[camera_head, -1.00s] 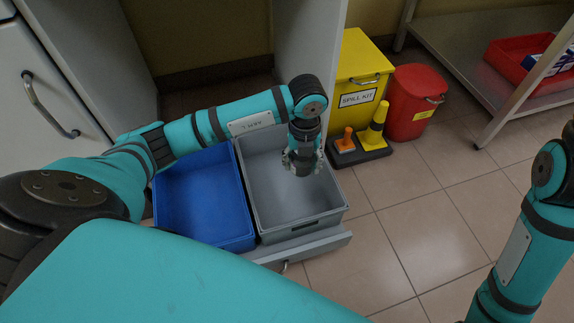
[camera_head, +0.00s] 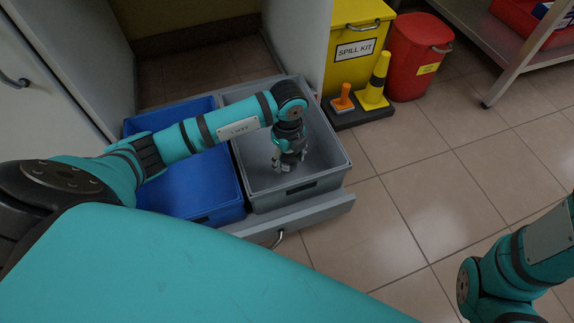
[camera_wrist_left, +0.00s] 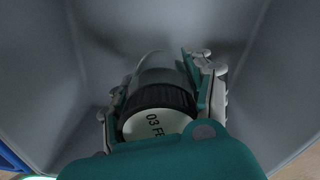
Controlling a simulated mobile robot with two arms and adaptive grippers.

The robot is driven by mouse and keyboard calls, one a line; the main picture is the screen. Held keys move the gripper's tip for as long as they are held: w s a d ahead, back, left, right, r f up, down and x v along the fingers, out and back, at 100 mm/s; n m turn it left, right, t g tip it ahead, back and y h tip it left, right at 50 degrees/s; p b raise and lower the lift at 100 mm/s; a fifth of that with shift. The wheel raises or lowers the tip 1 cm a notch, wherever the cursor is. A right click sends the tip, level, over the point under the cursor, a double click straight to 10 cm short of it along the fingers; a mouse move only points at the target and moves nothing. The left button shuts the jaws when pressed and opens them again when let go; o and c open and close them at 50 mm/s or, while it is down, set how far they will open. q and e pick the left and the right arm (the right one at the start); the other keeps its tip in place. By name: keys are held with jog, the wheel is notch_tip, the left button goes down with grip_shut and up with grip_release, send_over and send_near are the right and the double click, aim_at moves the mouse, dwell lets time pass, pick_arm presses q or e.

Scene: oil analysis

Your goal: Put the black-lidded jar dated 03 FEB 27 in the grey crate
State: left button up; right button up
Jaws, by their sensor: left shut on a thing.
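In the left wrist view a jar with a black-rimmed lid (camera_wrist_left: 158,98) sits between the fingers of my left gripper (camera_wrist_left: 165,92). Its pale lid label (camera_wrist_left: 155,123) reads "03 FE"; the rest is hidden by my wrist. In the head view my left gripper (camera_head: 286,164) points down inside the grey crate (camera_head: 334,178), and grey crate walls surround it in the wrist view. The gripper is shut on the jar. I cannot tell whether the jar touches the crate floor. My right arm shows at the right edge, but its gripper is out of view.
A blue crate (camera_head: 222,212) stands left of the grey one, both in a pulled-out drawer (camera_head: 325,207). A yellow spill kit bin (camera_head: 352,60), a red bin (camera_head: 414,62) and small cones (camera_head: 377,82) stand behind on the right. Tiled floor at right is clear.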

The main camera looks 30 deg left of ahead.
aim_at(288, 165)
pick_arm(q)
notch_tip(288, 165, down, 4)
jog(key=shift+r+b, duration=0.2)
jog(key=shift+b, duration=1.05)
jog(key=shift+r, duration=0.15)
jog(key=o, duration=1.4)
jog(key=shift+o, duration=0.2)
